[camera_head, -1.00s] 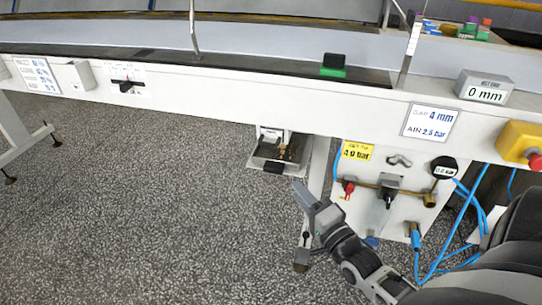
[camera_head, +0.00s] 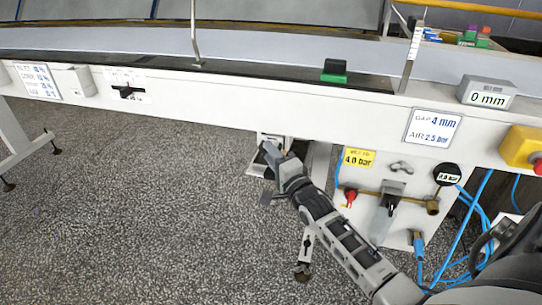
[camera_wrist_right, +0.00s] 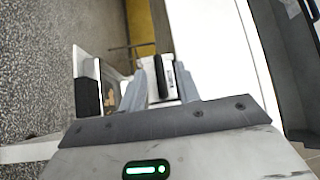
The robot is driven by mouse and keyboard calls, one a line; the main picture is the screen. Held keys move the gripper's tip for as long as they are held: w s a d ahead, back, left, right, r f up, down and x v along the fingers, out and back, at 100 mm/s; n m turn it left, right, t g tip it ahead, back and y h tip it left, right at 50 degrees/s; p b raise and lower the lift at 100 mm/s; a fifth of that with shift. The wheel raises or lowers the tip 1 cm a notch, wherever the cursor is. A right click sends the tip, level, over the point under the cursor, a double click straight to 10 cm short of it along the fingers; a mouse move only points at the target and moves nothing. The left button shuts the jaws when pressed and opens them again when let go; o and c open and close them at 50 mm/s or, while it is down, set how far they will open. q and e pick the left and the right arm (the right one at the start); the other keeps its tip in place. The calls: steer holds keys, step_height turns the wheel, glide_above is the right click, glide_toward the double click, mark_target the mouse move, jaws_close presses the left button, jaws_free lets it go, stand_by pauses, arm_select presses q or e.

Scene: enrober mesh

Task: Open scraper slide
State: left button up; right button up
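A small white slide unit (camera_head: 257,168) hangs under the machine's front beam in the head view, partly covered by my right gripper (camera_head: 272,153). In the right wrist view, my right gripper (camera_wrist_right: 156,76) has its two grey fingers apart, on either side of an upright black piece (camera_wrist_right: 160,78) with a white part beside it. I cannot tell whether the fingers touch it. A white tray-like part with a black block (camera_wrist_right: 88,97) shows left of the fingers. Which of these is the scraper slide's grip is unclear. My left gripper is not in view.
The white beam (camera_head: 220,109) runs above my right gripper. To its right are a valve panel with a red knob (camera_head: 350,197), a pressure gauge (camera_head: 447,174) and blue hoses (camera_head: 470,215). A machine foot (camera_head: 302,271) stands below. The floor to the left is open.

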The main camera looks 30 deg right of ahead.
steer(key=shift+w, duration=0.25)
